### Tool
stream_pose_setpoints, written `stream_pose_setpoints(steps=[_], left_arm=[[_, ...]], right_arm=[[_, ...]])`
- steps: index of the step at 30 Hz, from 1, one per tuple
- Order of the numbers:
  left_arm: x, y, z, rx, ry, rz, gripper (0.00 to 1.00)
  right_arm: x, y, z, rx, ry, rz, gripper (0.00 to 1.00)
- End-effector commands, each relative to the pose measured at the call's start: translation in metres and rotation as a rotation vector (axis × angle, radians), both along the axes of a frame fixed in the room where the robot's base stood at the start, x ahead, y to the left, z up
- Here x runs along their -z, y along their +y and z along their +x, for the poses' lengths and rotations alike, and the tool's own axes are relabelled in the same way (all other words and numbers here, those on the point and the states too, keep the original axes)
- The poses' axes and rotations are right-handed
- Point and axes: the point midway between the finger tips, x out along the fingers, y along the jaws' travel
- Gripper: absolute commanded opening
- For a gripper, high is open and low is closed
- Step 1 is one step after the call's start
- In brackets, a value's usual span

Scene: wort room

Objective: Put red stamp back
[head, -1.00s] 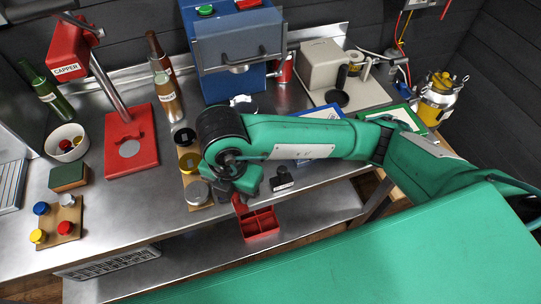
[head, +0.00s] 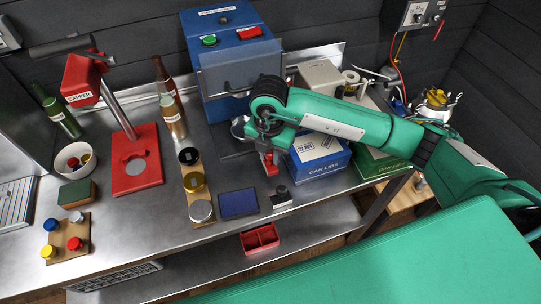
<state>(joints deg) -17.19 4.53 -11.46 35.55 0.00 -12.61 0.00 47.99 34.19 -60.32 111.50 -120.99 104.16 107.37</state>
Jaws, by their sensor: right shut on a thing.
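My right gripper (head: 268,151) hangs above the bench in front of the blue cabinet, left of the blue-and-white can lids box. It is shut on a small red piece, which looks like the red stamp (head: 270,165); the gripper partly hides it. The stamp's lower end appears a little above the bench top; I cannot tell the exact gap. A dark stamp (head: 281,197) with a light label stands on the bench below and right of it, beside a dark blue pad (head: 238,204). My left gripper is out of view.
The can lids box (head: 318,160) and a green box (head: 378,166) stand to the right. A wooden strip with round tins (head: 200,211) lies left of the pad. A red divided tray (head: 260,238) is on the lower shelf. The red capper (head: 137,172) stands farther left.

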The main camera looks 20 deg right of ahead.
Motion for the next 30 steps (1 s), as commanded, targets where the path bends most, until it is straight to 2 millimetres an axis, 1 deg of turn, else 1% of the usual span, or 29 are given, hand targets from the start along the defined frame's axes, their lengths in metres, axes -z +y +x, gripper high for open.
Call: stream_pose_setpoints(steps=[2, 5, 9, 11, 13, 19, 22, 23, 25, 26, 30], left_arm=[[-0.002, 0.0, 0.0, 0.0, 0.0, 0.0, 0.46], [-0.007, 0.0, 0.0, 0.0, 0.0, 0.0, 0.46], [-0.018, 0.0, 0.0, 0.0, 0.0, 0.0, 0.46], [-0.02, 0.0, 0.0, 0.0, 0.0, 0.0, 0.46], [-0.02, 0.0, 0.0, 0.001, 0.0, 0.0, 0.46], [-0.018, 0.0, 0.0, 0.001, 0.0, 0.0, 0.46], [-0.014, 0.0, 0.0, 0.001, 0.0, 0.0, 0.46], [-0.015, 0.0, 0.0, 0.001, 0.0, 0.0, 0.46], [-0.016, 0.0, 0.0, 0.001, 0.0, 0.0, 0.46], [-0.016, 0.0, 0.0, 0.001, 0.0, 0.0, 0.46], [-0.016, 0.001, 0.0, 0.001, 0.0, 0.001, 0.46]], right_arm=[[0.0, -0.003, 0.003, 0.0, 0.0, 0.0, 0.1], [0.006, -0.003, 0.003, 0.0, 0.003, 0.0, 0.1], [0.023, -0.003, 0.002, 0.0, 0.004, -0.001, 0.1], [0.031, -0.003, 0.003, 0.001, 0.003, 0.0, 0.1], [0.035, -0.003, 0.003, 0.0, 0.001, 0.001, 0.1], [0.036, -0.002, 0.003, -0.001, 0.0, 0.0, 0.1], [0.04, -0.002, 0.003, -0.001, 0.0, 0.0, 0.1], [0.039, -0.002, 0.003, -0.001, 0.0, 0.0, 0.28], [0.038, -0.002, 0.003, -0.001, 0.0, 0.0, 0.42], [0.038, -0.002, 0.003, -0.001, 0.0, 0.0, 0.46], [0.038, -0.002, 0.003, -0.001, 0.0, 0.0, 0.46]])
